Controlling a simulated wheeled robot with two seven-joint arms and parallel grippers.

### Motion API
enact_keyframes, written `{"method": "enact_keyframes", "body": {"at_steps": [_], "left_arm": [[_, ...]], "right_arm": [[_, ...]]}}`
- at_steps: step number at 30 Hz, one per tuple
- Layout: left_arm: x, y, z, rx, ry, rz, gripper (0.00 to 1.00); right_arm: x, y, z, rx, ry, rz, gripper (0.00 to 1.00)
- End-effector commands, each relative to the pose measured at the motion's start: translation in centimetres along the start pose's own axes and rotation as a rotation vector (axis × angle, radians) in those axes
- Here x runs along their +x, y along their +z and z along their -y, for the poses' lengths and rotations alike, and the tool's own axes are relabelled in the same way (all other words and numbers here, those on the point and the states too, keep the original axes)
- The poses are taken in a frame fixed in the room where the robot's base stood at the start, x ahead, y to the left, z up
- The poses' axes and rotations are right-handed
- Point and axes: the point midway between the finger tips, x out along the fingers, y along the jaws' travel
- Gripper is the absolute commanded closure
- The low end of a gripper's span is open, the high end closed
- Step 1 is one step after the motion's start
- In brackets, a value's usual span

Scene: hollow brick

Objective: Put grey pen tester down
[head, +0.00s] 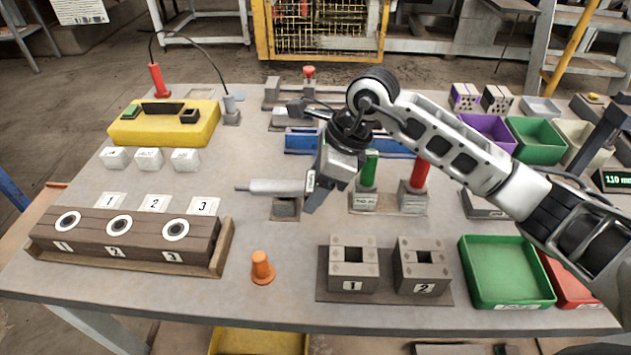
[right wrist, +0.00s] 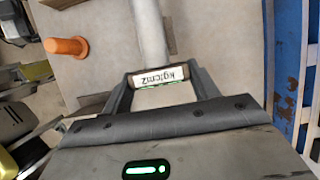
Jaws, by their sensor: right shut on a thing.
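The grey pen tester (head: 275,187) is a light grey cylinder with a thin tip pointing left in the head view. My right gripper (head: 318,186) is shut on its right end and holds it lying roughly level. In the right wrist view the tester (right wrist: 150,30) runs away from between the fingers (right wrist: 162,88), with a white "kg/cm2" label at the held end. A small dark block (head: 286,209) shows just below the tester in the head view; I cannot tell whether they touch. My left gripper is not in view.
An orange cone-shaped plug (head: 262,268) stands in front. The numbered three-hole brick (head: 125,238) lies at left, two hollow blocks (head: 353,265) at front. Green (head: 367,170) and red (head: 414,178) cylinders stand close right of the gripper. Bare table lies left of the tester.

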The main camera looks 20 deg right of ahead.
Motion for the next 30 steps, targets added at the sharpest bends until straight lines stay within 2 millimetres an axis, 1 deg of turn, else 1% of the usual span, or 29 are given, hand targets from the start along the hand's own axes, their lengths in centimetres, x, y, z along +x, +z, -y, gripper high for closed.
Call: {"method": "enact_keyframes", "body": {"at_steps": [5, 6, 7, 8, 17, 21, 22, 23, 25, 30], "left_arm": [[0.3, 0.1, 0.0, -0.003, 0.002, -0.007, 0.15], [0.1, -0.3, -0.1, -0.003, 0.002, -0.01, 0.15], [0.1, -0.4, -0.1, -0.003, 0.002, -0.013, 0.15], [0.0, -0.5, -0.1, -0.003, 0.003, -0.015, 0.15], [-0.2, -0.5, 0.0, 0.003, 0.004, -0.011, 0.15], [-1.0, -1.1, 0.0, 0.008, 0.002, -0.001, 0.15], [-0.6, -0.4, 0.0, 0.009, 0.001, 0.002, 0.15], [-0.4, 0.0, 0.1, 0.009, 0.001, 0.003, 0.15], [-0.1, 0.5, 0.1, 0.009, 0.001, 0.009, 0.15], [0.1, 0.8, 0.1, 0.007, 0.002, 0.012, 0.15]], "right_arm": [[0.6, -0.3, 0.0, 0.0, -0.002, 0.001, 0.72], [0.5, -0.2, 0.0, 0.0, -0.001, 0.0, 0.29], [0.4, -0.2, 0.0, 0.0, -0.001, 0.0, 0.21], [0.4, -0.2, 0.0, 0.0, -0.001, 0.0, 0.19], [0.2, -0.1, 0.0, 0.0, 0.0, 0.0, 0.19], [-1.1, 0.5, 0.0, -0.001, 0.0, 0.001, 0.19], [-1.2, 0.3, 0.1, -0.001, -0.004, 0.001, 0.19], [-1.7, 0.2, 0.2, -0.001, -0.006, 0.001, 0.19], [-3.2, 0.1, 0.1, -0.003, -0.008, 0.0, 0.19], [-7.2, 0.2, 0.1, -0.002, -0.007, 0.001, 0.19]]}}
